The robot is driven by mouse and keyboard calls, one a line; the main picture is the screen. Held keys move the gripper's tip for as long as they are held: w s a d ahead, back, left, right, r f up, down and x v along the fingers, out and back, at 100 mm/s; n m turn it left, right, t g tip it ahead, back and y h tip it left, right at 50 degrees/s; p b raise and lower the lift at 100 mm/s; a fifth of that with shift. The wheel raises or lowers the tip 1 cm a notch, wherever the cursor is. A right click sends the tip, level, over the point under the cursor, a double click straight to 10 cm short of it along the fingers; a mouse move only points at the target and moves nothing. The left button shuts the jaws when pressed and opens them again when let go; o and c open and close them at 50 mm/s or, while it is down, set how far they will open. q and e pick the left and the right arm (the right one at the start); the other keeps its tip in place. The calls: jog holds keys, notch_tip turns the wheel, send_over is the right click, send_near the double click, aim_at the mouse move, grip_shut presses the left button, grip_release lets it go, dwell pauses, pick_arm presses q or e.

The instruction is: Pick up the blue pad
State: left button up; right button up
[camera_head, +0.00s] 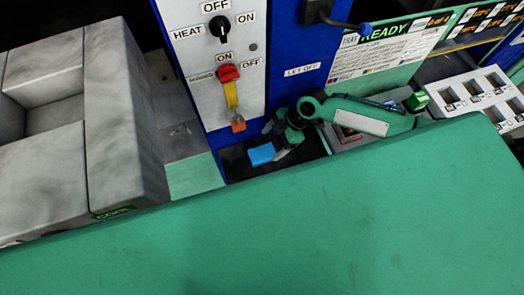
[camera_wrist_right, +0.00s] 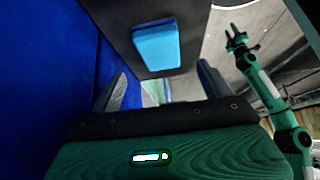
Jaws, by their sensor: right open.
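The blue pad (camera_head: 262,154) is a small flat block on a dark surface at the foot of the blue press in the head view. It also shows in the right wrist view (camera_wrist_right: 156,46), beyond the fingertips and between their lines. My right gripper (camera_head: 274,139) is open and empty, just to the right of the pad and close to it. In the wrist view the two fingers of my right gripper (camera_wrist_right: 163,80) are spread wide, and no contact with the pad is visible. A green arm with a small gripper (camera_wrist_right: 238,38), apparently my left, shows at the right of the wrist view.
The blue press (camera_head: 285,50) with its switch panel (camera_head: 212,60) rises right behind the pad. A white slotted tray (camera_head: 470,100) stands at the right. A grey block structure marked COOL (camera_head: 110,120) stands at the left. A blue wall (camera_wrist_right: 60,60) is close in the wrist view.

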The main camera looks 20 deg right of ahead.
aim_at(263, 152)
jog(key=shift+a+f, duration=0.3)
jog(key=shift+f, duration=0.15)
jog(key=shift+a+f+p, duration=0.15)
jog(key=shift+f+p, duration=0.05)
jog(key=shift+p, duration=0.2)
jog(key=p+x, duration=0.1)
jog(key=x, duration=0.2)
jog(key=shift+s+f+p, duration=0.1)
jog(key=shift+f+p, duration=0.05)
jog(key=shift+p, duration=0.25)
jog(key=shift+a+f, duration=0.25)
jog(key=shift+f, duration=0.4)
pick_arm(q)
jog(key=r, duration=0.3)
jog(key=shift+w, duration=0.4)
jog(key=shift+s, duration=0.1)
pick_arm(e)
jog(key=c, duration=1.1)
